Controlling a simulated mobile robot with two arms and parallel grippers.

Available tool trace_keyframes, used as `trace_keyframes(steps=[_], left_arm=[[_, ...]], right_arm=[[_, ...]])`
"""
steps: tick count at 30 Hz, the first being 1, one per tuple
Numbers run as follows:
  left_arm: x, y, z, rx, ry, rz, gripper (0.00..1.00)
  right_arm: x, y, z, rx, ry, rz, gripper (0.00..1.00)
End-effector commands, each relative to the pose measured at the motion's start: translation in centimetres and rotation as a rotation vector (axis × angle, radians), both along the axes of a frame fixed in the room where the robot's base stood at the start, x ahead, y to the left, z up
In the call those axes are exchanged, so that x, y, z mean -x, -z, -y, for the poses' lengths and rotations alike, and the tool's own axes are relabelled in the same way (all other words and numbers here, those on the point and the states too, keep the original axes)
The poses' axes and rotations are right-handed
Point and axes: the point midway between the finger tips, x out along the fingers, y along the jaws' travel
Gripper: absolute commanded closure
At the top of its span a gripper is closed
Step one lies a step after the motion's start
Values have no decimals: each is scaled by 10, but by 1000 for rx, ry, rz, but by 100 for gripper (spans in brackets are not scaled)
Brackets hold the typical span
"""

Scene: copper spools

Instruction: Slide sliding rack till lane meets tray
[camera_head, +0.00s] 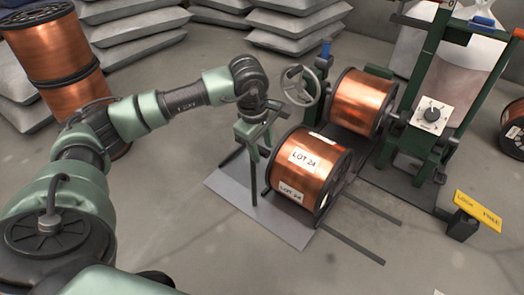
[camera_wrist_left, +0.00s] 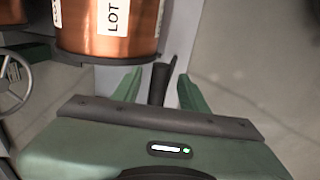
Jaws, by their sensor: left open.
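A copper spool labelled LOT 24 (camera_head: 312,170) rests on a low base with a grey plate (camera_head: 228,186), which appears to be the sliding rack. A dark upright handle (camera_head: 253,185) stands at its left side. My left gripper (camera_head: 252,146) is at the handle's upper part. In the left wrist view, the open green fingers (camera_wrist_left: 158,92) stand on either side of the dark handle (camera_wrist_left: 160,78), with gaps visible. The spool (camera_wrist_left: 105,30) shows just beyond. I cannot tell for certain which parts are the lane and the tray. My right gripper is not in view.
Dark floor rails (camera_head: 355,243) run beside the plate. Behind stand a second copper spool (camera_head: 361,101), a handwheel (camera_head: 299,86) and a green-framed machine (camera_head: 410,135) with a dial. A yellow sign (camera_head: 477,211) stands at the right. The front floor is clear.

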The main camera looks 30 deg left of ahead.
Motion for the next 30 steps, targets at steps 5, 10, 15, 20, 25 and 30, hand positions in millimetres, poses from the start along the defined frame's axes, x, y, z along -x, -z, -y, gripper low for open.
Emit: trace_keyframes(steps=[5,10,15,20,25,30], left_arm=[[0,0,0,0,0,0,57],[0,0,0,1,0,0,87],[0,0,0,1,0,0,100],[0,0,0,1,0,0,100],[0,0,0,2,0,0,100],[0,0,1,2,0,0,100]], right_arm=[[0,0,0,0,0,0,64],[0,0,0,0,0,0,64],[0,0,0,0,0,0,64],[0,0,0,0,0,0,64],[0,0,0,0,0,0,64],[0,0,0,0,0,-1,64]])
